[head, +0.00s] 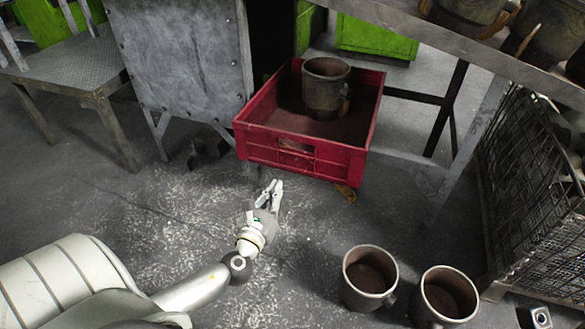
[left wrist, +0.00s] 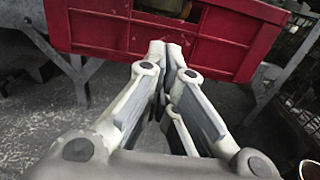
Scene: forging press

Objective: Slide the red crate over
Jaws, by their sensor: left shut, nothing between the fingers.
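The red crate (head: 301,160) stands at the upper middle of the head view, with one grey metal pot (head: 325,88) inside it. My left gripper (head: 272,186) is shut and empty, just in front of the crate's near wall and a little left of its middle. In the left wrist view the closed fingertips (left wrist: 172,50) point at the red crate wall (left wrist: 105,32), below its slotted opening. I cannot tell whether they touch it. My right gripper is not in view.
Two pots (head: 369,278) stand on the floor at the lower right. A wire mesh bin (head: 525,180) is at the right, beside a metal table (head: 480,50). A grey metal cabinet (head: 185,58) stands left of the crate.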

